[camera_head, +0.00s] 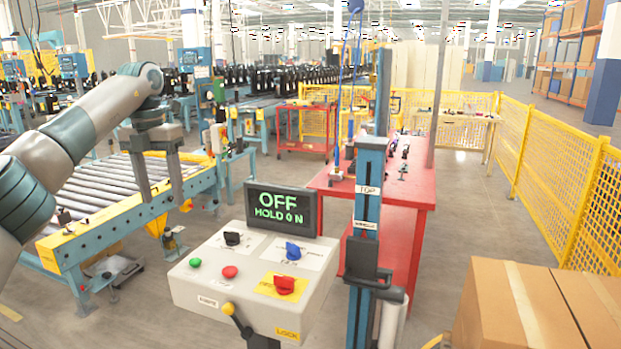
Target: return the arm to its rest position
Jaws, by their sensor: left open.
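My left arm comes in from the left, bent at the elbow. My left gripper (158,180) points down with its two fingers apart and nothing between them. In the picture it lies in front of the roller conveyor, up and left of the control box. The control box (240,287) has a green button, a red button, black, blue and red knobs, and a yellow-tipped lever at the front. Its display (282,209) reads "OFF HOLD 0 N". My right gripper does not show.
A blue post (368,200) labelled "TOP" stands right of the control box. A red table (410,191) with small parts is behind it. Cardboard boxes (500,310) fill the lower right. The roller conveyor (90,246) is at left. Yellow fencing (560,195) runs along the right, with open floor before it.

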